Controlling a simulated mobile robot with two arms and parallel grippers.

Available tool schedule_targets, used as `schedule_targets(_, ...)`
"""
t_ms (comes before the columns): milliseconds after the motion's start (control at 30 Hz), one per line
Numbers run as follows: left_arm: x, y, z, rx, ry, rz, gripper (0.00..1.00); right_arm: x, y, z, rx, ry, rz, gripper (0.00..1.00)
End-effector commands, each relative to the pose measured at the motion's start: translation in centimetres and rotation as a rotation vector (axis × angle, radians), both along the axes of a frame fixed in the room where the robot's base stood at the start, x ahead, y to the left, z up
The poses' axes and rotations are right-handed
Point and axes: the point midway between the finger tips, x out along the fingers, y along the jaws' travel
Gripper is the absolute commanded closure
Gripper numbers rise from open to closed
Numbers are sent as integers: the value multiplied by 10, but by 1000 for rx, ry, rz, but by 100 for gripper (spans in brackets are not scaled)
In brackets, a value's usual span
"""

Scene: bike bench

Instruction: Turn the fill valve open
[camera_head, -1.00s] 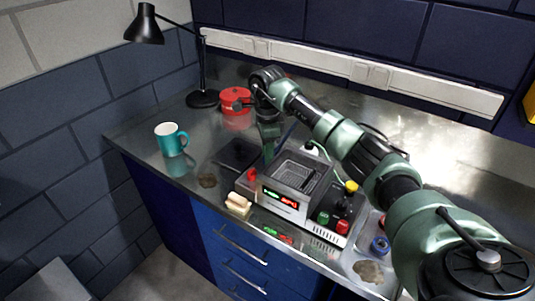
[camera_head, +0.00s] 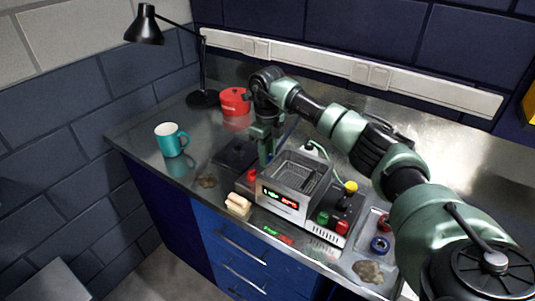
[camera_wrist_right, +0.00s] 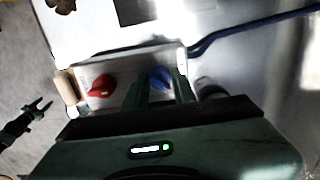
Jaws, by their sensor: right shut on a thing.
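The washer unit (camera_head: 293,205) stands on the bench with a wire basket in its tank and lit green and red displays. On its left side are a red knob (camera_head: 251,175) and a blue knob (camera_wrist_right: 160,78), which I take for the fill valve. The red knob also shows in the right wrist view (camera_wrist_right: 101,86). My right gripper (camera_head: 265,160) reaches down at the tank's left side. In the right wrist view its fingers (camera_wrist_right: 160,92) are on both sides of the blue knob, shut on it. My left gripper (camera_wrist_right: 40,105) shows small and open at that view's left edge.
A teal mug (camera_head: 168,140), a desk lamp (camera_head: 203,98) and a red container (camera_head: 235,101) stand to the left and behind. Pale blocks (camera_head: 238,205) sit at the unit's front left corner.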

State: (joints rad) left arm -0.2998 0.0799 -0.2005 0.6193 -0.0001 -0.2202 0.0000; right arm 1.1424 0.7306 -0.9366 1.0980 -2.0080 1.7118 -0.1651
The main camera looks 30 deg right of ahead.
Motion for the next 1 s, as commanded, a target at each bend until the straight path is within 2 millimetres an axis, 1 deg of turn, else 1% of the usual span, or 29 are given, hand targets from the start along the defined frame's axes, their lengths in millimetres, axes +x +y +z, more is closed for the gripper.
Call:
schedule_targets(200, 0, 0, 2, 0, 0, 0, 51, 0, 0, 0, 0, 0, -201, 100)
schedule_targets(500, 0, 0, 5, 0, 0, 0, 51, 0, 0, 0, 0, 0, -436, 100)
schedule_targets(700, 0, 0, 6, 0, 0, 0, 51, 0, 0, 0, 0, 0, -539, 100)
schedule_targets(1000, 0, 0, 7, 0, -1, 1, 51, 0, 0, 0, 1, -1, -606, 100)
